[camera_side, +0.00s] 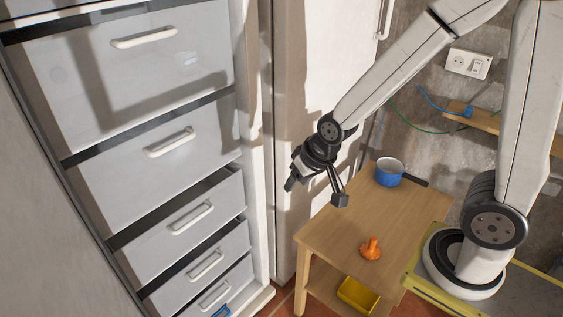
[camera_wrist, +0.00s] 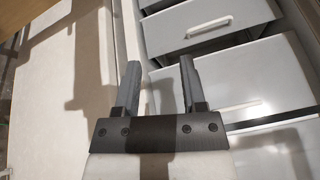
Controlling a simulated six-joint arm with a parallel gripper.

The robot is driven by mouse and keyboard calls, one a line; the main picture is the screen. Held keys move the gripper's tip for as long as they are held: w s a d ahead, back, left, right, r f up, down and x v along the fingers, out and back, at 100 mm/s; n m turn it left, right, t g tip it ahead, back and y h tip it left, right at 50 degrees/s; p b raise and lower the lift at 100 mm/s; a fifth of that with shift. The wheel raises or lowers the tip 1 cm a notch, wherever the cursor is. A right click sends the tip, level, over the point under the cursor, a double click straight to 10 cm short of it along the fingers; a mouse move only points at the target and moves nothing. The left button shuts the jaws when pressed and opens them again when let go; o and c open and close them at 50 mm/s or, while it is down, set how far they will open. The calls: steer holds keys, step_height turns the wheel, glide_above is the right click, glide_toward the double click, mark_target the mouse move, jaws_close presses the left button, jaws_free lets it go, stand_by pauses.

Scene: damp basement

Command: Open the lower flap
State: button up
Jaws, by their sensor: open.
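A white upright freezer cabinet stands open at the left, with several stacked pale fronts, each with a white bar handle. The two upper fronts are the larger: an upper one (camera_side: 75,80) and a lower one (camera_side: 125,190), whose handle (camera_side: 170,142) is clear of my gripper. Both look closed or nearly so. Which front is the task's lower flap is not marked. My gripper (camera_side: 315,192) hangs right of the cabinet, apart from it, open and empty. In the wrist view, its spread fingers (camera_wrist: 160,63) show beside a front with a handle (camera_wrist: 232,108); nothing is between them.
The freezer's swung-open door (camera_side: 308,110) stands close behind my gripper. A wooden table (camera_side: 330,240) below holds a blue pot (camera_side: 389,174) and an orange object (camera_side: 371,249). A yellow bin (camera_side: 357,295) is underneath. Space before the drawers looks free.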

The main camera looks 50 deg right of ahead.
steer(key=w+a+r+m+t, duration=0.1)
steer(key=w+a+m+t, duration=0.25)
steer(key=w, duration=0.35)
steer(key=w+a+r+m+t, duration=0.1)
steer(key=w+a+m+t, duration=0.1)
steer(key=w+a+m, duration=0.3)
steer(key=m+t, duration=0.5)
steer(key=m, duration=0.1)
glide_toward(175, 146)
steer(key=w+f, duration=0.1)
steer(key=w, duration=0.1)
steer(key=shift+w+a+r+m, duration=0.15)
steer(key=shift+w+a+m, duration=0.1)
steer(key=shift+w+m, duration=0.15)
steer(key=shift+w, duration=0.1)
steer(key=shift+x, duration=3.75)
steer(key=shift+d, duration=0.15)
steer(key=shift+c, duration=0.2)
jaws_close()
